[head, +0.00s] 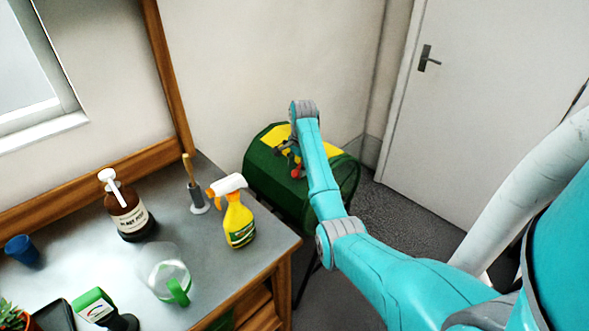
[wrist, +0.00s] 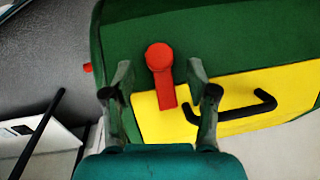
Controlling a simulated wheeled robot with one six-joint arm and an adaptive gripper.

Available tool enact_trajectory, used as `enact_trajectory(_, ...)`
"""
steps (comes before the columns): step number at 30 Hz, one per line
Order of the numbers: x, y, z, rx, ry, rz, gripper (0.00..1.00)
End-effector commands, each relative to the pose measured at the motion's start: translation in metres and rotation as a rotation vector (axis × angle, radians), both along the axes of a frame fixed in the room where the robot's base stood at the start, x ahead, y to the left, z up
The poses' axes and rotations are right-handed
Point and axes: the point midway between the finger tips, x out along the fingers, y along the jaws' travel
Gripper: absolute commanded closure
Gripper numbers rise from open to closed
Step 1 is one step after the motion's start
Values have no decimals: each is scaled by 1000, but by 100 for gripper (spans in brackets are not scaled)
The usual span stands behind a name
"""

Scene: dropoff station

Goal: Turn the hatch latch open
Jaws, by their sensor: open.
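The red latch (wrist: 160,75) has a round head and a flat lever on a yellow hatch panel (wrist: 285,85). In the wrist view the lever runs from the head down toward my gripper. The panel lies on a dark green rounded container (wrist: 240,30), which also shows in the head view (head: 262,182). My gripper (wrist: 160,80) is open, with one finger on each side of the latch; I cannot tell whether either touches it. In the head view my gripper (head: 288,152) is over the container, and my arm hides part of the panel.
A black handle (wrist: 240,110) sits on the panel right of the latch, close to the right finger. The grey worktop (head: 200,245) left of the container holds a spray bottle (head: 238,220), a brown pump bottle (head: 128,212) and a clear jug (head: 165,270). A door (head: 465,100) stands behind.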

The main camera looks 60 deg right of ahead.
Motion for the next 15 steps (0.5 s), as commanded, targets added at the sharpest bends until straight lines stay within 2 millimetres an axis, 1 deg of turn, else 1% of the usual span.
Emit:
enact_trajectory(1, -2, 2, -8, 0, 1, -1, 42)
enact_trajectory(6, -5, 5, -24, 0, 0, -4, 42)
enact_trajectory(9, -6, 6, -28, 0, 0, -5, 42)
enact_trajectory(15, -6, 6, -29, -1, -1, -5, 42)
